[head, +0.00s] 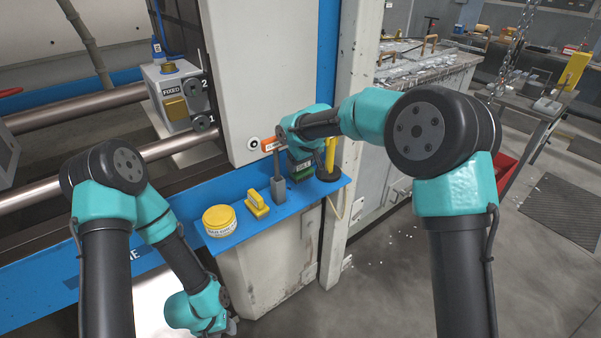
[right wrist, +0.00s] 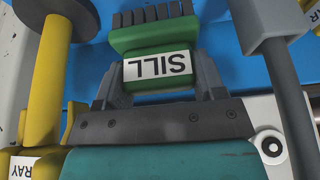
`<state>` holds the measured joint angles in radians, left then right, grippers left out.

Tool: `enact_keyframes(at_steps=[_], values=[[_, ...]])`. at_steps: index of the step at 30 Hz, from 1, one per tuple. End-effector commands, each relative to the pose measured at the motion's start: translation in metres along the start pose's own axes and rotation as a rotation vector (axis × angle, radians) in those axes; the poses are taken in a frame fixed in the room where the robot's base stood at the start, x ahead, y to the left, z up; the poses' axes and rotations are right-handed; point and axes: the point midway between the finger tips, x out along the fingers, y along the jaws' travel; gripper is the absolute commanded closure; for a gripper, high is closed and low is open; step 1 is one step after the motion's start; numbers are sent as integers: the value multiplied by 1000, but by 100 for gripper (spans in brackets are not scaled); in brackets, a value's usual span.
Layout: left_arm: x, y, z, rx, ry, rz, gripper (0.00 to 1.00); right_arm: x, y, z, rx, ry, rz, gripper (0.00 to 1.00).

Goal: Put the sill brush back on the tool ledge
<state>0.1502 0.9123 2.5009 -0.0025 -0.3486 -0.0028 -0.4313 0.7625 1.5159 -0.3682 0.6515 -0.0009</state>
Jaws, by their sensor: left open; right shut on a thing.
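The sill brush (head: 301,167) is a green block with dark bristles, at the right part of the blue tool ledge (head: 238,238) in the head view. In the right wrist view the brush (right wrist: 160,68) shows its white SILL label upside down and its bristles at the top. My right gripper (right wrist: 160,88) is shut on the brush, one finger on each side. The blue ledge surface lies close behind the bristles; I cannot tell whether they touch it. My left gripper (head: 232,324) is low, below the ledge, away from the brush and partly hidden by its wrist.
On the ledge stand a yellow tin (head: 219,220), a yellow block-shaped tool (head: 257,205), an upright grey tool (head: 279,187) left of the brush, and a yellow-handled tool with a dark round base (head: 329,172) right of it. The white machine panel (head: 262,80) rises behind.

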Motion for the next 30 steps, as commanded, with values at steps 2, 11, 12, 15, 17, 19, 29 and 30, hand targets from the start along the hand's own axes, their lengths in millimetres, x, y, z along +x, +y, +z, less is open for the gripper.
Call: enact_keyframes(at_steps=[2,11,12,15,17,19,29,30], values=[[0,0,0,0,0,0,57,7,0,3,0,-4,-1,59],[0,0,0,0,0,0,57,37,0,16,0,-2,0,59],[0,0,0,0,0,0,57,38,0,16,0,-1,0,59],[0,0,0,0,0,0,57,38,0,16,0,0,0,59],[0,0,0,0,0,0,57,38,0,16,0,-1,0,59],[0,0,0,0,0,0,57,38,0,16,0,-1,0,59],[0,0,0,0,0,0,57,40,0,17,0,-1,-1,18],[0,0,0,0,0,0,57,40,0,17,0,-1,-1,14]])
